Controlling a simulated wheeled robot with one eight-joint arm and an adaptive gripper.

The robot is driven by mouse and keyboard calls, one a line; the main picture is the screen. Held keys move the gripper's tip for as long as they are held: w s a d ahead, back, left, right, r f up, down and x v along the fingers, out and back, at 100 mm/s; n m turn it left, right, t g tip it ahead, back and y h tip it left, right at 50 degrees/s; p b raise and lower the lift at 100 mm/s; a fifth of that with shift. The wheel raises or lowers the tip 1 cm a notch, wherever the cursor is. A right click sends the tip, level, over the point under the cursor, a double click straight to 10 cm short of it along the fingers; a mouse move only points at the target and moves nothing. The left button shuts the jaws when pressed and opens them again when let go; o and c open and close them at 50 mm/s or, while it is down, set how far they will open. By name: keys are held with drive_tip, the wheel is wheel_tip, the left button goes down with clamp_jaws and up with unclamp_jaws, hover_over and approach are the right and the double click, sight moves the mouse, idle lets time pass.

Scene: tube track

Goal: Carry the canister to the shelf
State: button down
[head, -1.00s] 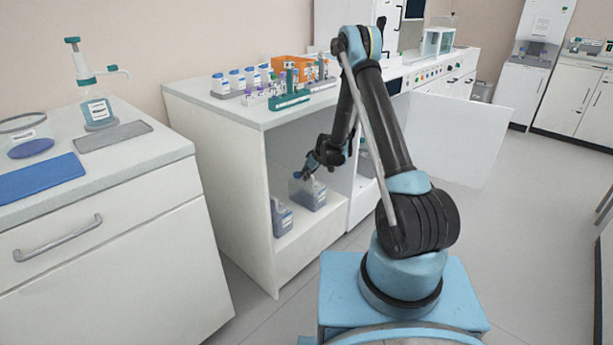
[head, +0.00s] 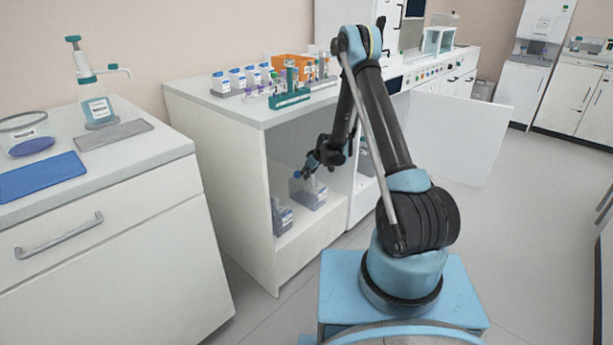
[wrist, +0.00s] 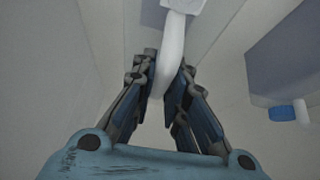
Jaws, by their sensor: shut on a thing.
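A translucent grey canister (head: 309,195) with a blue cap and a white label stands inside the open lower compartment of the white cabinet. My gripper (head: 310,170) reaches in from above and is at its top. In the wrist view my gripper (wrist: 165,95) is shut on the canister's pale curved handle (wrist: 173,55), which runs between the fingers. Most of that canister's body is hidden there. I cannot tell whether its base touches the compartment floor. Which surface is the task's shelf is not clear.
A second canister (head: 283,217) stands close by, nearer the compartment's left wall; a canister with a blue cap also shows at right in the wrist view (wrist: 290,65). The cabinet top (head: 235,108) holds bottles and racks. An open white door (head: 455,140) stands to the right.

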drive_tip(key=shift+s+f, duration=0.1)
drive_tip(key=c, duration=1.5)
unclamp_jaws()
drive_tip(key=shift+f, duration=0.1)
drive_tip(key=s+d+r+m, duration=0.1)
drive_tip(key=s+d+r, duration=0.3)
drive_tip(key=r, duration=0.4)
drive_tip(key=s+d+r+m+h, duration=0.1)
drive_tip(key=s+d+r, duration=0.3)
drive_tip(key=r, duration=0.4)
drive_tip(key=s+d+r, duration=0.4)
drive_tip(key=r, duration=0.3)
drive_tip(key=s+d+r+m+h, duration=0.1)
drive_tip(key=s+d+r, duration=0.25)
drive_tip(key=s, duration=0.25)
drive_tip(key=s+d+r+m, duration=0.2)
drive_tip(key=s+d+r, duration=0.1)
drive_tip(key=s+r, duration=0.25)
drive_tip(key=s+d+f+m+h, duration=0.1)
drive_tip(key=s+d, duration=0.2)
drive_tip(key=s, duration=0.6)
drive_tip(key=s+d+f+m+g+h, duration=0.1)
drive_tip(key=s+d, duration=0.3)
drive_tip(key=s, duration=0.6)
drive_tip(key=s+d+f+m+g, duration=0.1)
drive_tip(key=s+d+m, duration=0.2)
drive_tip(key=s, duration=0.7)
drive_tip(key=shift+s+d+f+h, duration=0.1)
drive_tip(key=shift+d+h, duration=0.05)
drive_tip(key=shift+h, duration=0.25)
